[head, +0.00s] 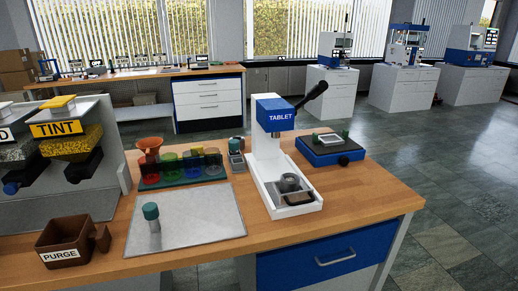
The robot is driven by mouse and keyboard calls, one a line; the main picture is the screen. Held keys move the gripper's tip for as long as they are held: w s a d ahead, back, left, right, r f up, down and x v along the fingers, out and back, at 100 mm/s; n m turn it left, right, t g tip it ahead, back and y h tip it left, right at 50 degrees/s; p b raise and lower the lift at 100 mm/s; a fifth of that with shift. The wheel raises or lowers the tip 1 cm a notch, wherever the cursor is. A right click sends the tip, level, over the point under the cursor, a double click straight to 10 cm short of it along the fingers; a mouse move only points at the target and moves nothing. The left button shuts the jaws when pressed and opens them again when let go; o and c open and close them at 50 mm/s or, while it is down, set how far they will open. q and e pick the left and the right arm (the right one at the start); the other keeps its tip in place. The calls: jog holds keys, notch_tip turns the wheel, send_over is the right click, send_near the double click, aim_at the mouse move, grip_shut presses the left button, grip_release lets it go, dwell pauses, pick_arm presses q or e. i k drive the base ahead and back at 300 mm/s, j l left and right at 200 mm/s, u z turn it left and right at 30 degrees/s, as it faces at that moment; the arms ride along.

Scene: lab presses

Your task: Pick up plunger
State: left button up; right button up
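A small upright piece (153,220) with a teal knob on a pale metal shaft stands on the left part of the grey mat (205,215). It looks like the plunger, though no label shows. A white tablet press (270,145) with a blue "TABLET" head and black lever stands right of the mat. A grey round die (290,183) sits on the press base. Neither of my grippers is in view.
A brown "PURGE" box (70,243) stands left of the mat. Behind the mat is a dark green rack (190,177) with several coloured cups. An orange funnel (149,146) is beside them. Hoppers, one marked "TINT" (57,129), stand far left. A blue device (328,152) is right of the press.

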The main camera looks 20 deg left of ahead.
aim_at(151, 214)
jog(key=u, duration=1.4)
